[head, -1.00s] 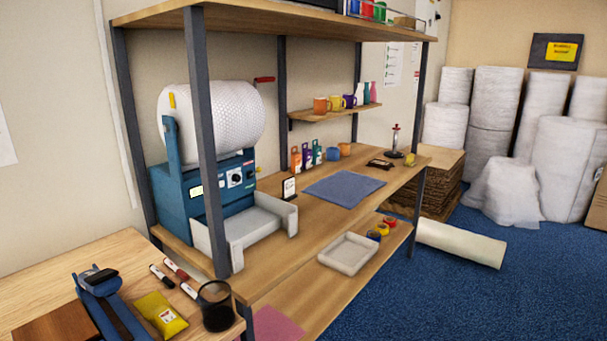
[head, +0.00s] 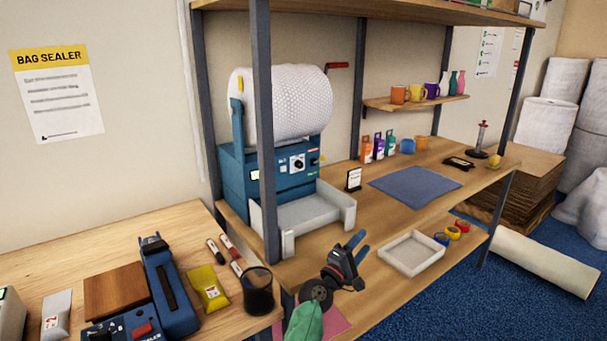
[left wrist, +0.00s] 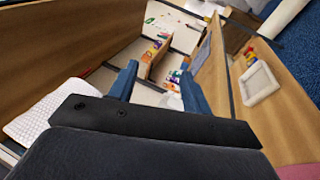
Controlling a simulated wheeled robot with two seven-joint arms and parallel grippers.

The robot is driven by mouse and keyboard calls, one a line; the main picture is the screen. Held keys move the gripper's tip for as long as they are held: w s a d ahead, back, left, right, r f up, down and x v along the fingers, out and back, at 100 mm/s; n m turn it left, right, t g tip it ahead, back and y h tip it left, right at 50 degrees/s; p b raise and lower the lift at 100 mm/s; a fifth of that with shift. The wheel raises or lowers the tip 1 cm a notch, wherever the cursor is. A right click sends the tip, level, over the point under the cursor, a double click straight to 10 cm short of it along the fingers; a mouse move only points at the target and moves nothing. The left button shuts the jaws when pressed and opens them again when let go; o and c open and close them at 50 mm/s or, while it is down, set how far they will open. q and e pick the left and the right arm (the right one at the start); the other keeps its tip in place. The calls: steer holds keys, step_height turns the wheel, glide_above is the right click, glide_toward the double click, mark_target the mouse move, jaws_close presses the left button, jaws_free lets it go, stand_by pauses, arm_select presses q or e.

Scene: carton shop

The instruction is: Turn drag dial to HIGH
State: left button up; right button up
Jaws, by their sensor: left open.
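A blue machine (head: 235,184) carries a big bubble-wrap roll (head: 285,103) on the shelf bench. Its front panel has a round dial with a dark knob (head: 297,163); the markings are too small to read. I take this to be the drag dial. My left gripper (head: 361,246) is open and empty, in front of the bench and to the lower right of the machine, well apart from the dial. Its two blue fingers stand apart in the left wrist view (left wrist: 160,72). The dial does not show there. My right gripper is not in view.
A dark shelf post (head: 264,140) stands in front of the machine, left of the dial. A pale tray (head: 411,254) lies on the lower shelf. A blue mat (head: 415,186) lies on the bench. A bag sealer (head: 168,287) and a dark cup (head: 258,291) stand on the left table.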

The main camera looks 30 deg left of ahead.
arm_select(q)
steer(key=w+a+r+n+g+y+p, duration=0.1)
steer(key=w+a+r+n+y, duration=0.4)
steer(key=a+n+y, duration=0.5)
steer(key=w+a+r+n+y, duration=0.3)
steer(key=a+r+n+y, duration=0.45)
steer(key=n, duration=0.45)
steer(key=n+g+h+p, duration=0.2)
steer(key=n+g+p, duration=0.2)
steer(key=n+g, duration=1)
glide_toward(300, 166)
steer(key=a+f+n+t, duration=0.1)
steer(key=w+a+f+n+t, duration=0.1)
steer(key=a, duration=0.1)
steer(key=w+a+f+n+t, duration=0.1)
steer(key=a, duration=0.1)
steer(key=shift+w+a+f+n+t+y, duration=0.2)
steer(key=shift+n+t+y, duration=0.1)
steer(key=shift+t, duration=0.1)
steer(key=shift+x, duration=0.95)
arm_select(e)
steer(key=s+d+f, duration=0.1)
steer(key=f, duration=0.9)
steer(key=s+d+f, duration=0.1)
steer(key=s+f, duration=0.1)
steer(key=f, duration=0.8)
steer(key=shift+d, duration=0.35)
